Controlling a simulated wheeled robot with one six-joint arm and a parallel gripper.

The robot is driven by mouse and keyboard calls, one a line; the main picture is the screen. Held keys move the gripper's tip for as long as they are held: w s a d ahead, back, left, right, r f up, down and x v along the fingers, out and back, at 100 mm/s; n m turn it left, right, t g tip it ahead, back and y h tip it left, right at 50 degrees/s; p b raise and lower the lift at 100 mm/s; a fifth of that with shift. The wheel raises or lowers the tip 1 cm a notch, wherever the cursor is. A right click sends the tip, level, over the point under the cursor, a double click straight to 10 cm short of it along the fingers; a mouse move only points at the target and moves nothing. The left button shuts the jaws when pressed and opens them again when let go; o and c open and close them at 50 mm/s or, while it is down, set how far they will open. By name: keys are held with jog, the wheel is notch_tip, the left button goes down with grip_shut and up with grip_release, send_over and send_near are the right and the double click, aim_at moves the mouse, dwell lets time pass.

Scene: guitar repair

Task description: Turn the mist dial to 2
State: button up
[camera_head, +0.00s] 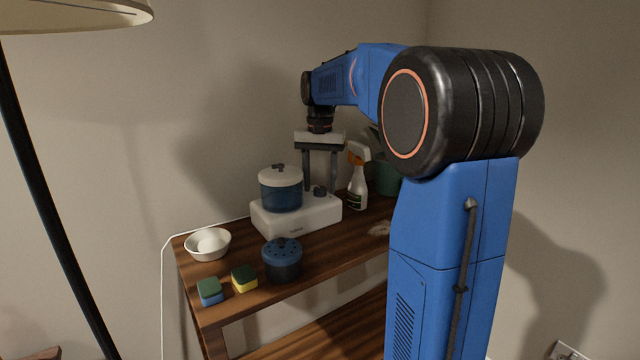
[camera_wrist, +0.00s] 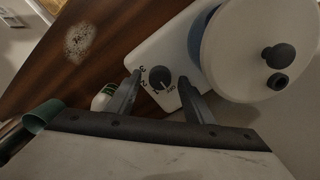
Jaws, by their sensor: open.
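The humidifier has a white base (camera_head: 290,221), a blue tank (camera_head: 281,195) and a white lid with a dark knob. It stands on the wooden shelf top. The dark mist dial (camera_wrist: 160,77) is on the base beside the tank, with marks 3, 2, 1 and OFF around its edge. A pale pointer line seems to face between 1 and OFF; it is too small to be sure. The dial also shows in the head view (camera_head: 320,191). My gripper (camera_wrist: 160,76) is open, pointing down, one finger on each side of the dial. I cannot tell whether they touch it.
A spray bottle (camera_head: 358,178) and a green pot (camera_head: 385,178) stand behind and right of the humidifier. A blue lidded pot (camera_head: 283,260), two sponges (camera_head: 244,279) and a white bowl (camera_head: 208,245) are in front and left. A pale patch (camera_head: 379,229) marks the wood.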

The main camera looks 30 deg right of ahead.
jog(key=shift+f, duration=0.2)
jog(key=c, duration=1)
jog(key=shift+c, duration=0.2)
